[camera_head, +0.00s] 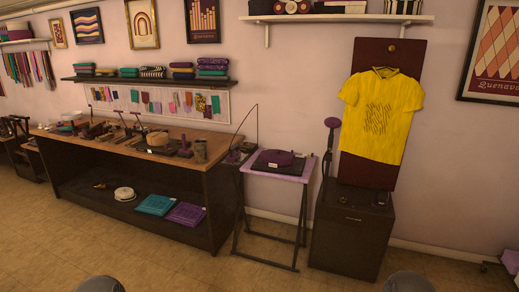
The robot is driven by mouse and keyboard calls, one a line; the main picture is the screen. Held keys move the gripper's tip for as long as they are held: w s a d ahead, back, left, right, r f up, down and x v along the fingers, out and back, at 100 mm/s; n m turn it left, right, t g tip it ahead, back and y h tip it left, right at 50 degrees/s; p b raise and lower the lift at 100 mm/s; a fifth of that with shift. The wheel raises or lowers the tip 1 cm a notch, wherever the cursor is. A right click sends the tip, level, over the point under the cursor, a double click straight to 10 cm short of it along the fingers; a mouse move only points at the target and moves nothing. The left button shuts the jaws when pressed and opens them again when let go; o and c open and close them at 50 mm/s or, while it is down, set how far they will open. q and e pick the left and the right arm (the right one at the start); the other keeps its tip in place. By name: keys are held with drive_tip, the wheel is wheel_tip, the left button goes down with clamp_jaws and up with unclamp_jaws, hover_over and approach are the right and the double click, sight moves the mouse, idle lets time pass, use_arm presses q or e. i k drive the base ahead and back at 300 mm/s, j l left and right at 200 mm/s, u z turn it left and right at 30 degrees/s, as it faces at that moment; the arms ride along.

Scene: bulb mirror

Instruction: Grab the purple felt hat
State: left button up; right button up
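A round, low purple thing (278,158), which looks like the purple felt hat, lies on a dark flat piece on top of a small folding table (296,178) with a light purple top. The table stands in the middle of the camera_head view, against the wall. Neither of my grippers is in view. Only two rounded grey parts, which look like parts of my arms, show at the bottom edge, well away from the table.
A long wooden workbench (215,151) with tools and a tan hat (158,139) stands to the left. A dark cabinet (350,238) stands to the right, with a yellow shirt (382,116) hanging above it. The floor (200,272) in front is clear.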

sight(276, 159)
drive_tip(key=i, duration=2.15)
